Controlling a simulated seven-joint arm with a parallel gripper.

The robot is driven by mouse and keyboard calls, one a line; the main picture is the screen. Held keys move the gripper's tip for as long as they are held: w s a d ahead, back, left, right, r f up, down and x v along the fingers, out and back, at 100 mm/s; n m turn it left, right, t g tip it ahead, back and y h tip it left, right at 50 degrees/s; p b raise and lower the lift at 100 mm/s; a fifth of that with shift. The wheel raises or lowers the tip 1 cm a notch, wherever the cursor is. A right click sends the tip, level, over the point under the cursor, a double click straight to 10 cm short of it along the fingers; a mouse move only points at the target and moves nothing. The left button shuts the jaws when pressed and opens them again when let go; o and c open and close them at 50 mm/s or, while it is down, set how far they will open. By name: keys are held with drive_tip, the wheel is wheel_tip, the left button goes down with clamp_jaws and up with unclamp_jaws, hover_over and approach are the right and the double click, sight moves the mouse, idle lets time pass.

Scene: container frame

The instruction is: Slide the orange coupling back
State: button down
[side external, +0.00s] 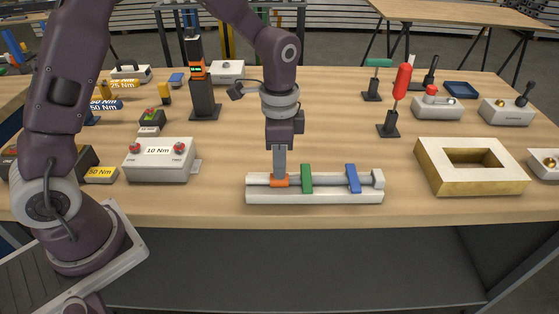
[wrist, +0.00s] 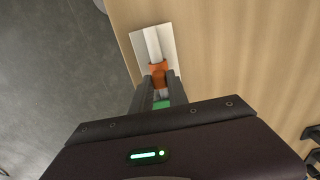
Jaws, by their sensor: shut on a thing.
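The orange coupling (side external: 280,182) sits on a grey rod near the left end of a white rail base (side external: 315,197). My gripper (side external: 279,175) points down over it and is shut on it; the fingers hide part of it. In the wrist view the orange coupling (wrist: 159,72) shows between the fingertips of my gripper (wrist: 158,80), with the rod running on past it. A bit of green (wrist: 162,104) shows between the fingers.
A box marked 10 Nm (side external: 159,160) stands left of the rail. A white and gold frame block (side external: 471,166) stands to the right. Behind are a red-handled tool on a stand (side external: 402,82) and a black tower (side external: 203,95). The table's front edge is close to the rail.

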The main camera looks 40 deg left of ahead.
drive_tip(key=shift+s+a, duration=1.8)
drive_tip(key=shift+a, duration=0.05)
drive_tip(key=c, duration=1.3)
unclamp_jaws()
wheel_tip(320, 180, up, 7)
drive_tip(key=shift+r, duration=0.1)
drive_tip(key=shift+s, duration=0.1)
